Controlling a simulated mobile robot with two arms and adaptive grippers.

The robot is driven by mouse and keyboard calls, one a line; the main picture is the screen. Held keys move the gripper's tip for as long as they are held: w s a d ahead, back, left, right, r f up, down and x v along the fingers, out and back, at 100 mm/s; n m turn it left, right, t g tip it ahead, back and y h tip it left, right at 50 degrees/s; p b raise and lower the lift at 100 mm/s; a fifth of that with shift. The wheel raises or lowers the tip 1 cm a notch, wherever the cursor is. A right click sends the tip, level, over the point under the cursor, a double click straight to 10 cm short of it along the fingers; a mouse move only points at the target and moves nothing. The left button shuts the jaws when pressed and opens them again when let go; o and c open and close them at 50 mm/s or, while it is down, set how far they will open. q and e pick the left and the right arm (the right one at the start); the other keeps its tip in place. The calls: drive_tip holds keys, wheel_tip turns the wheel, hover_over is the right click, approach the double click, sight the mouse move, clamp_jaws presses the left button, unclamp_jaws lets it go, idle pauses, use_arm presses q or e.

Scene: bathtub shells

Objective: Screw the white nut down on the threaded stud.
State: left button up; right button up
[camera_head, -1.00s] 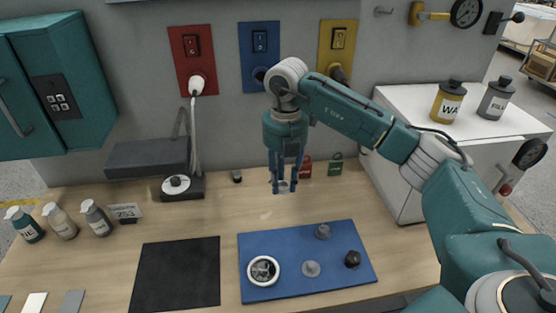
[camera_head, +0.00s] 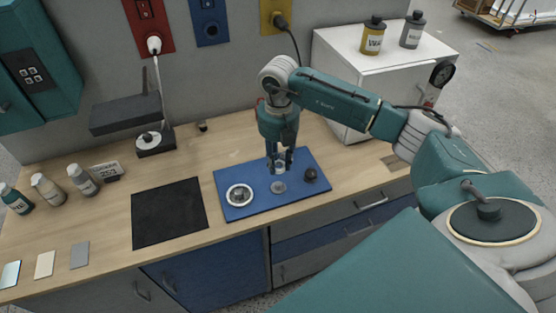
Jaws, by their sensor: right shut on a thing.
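My right gripper (camera_head: 279,166) points down over the back part of the blue mat (camera_head: 236,175). It is shut on a small pale piece (camera_head: 280,169), which looks like the white nut but is mostly covered by the fingers. The threaded stud is not clearly visible; a small grey upright part stood on the mat about where the gripper now is, and the fingers hide that spot. I cannot tell whether the nut touches the stud. My left gripper is not in view.
On the mat, a white-rimmed round part (camera_head: 239,194) lies left, a grey disc (camera_head: 278,188) just in front of the gripper, and a black knob (camera_head: 310,174) right. A black pad (camera_head: 168,212) lies left of the mat. Bottles (camera_head: 81,180) stand farther left.

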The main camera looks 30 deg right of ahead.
drive_tip(key=shift+f, duration=0.15)
drive_tip(key=shift+s+a+f+b, duration=0.1)
drive_tip(key=shift+f+b, duration=0.5)
drive_tip(key=shift+f, duration=0.4)
wheel_tip(320, 180, down, 2)
drive_tip(key=shift+f+b, duration=0.25)
drive_tip(key=shift+b, duration=0.95)
drive_tip(key=shift+f+b, duration=0.3)
drive_tip(key=shift+f, duration=0.15)
use_arm(q)
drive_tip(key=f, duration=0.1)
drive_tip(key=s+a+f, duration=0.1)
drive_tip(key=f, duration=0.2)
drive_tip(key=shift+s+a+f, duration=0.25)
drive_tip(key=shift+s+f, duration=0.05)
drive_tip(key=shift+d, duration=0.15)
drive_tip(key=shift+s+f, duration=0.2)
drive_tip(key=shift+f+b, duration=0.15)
drive_tip(key=shift+b, duration=0.2)
use_arm(e)
drive_tip(key=shift+f, duration=0.25)
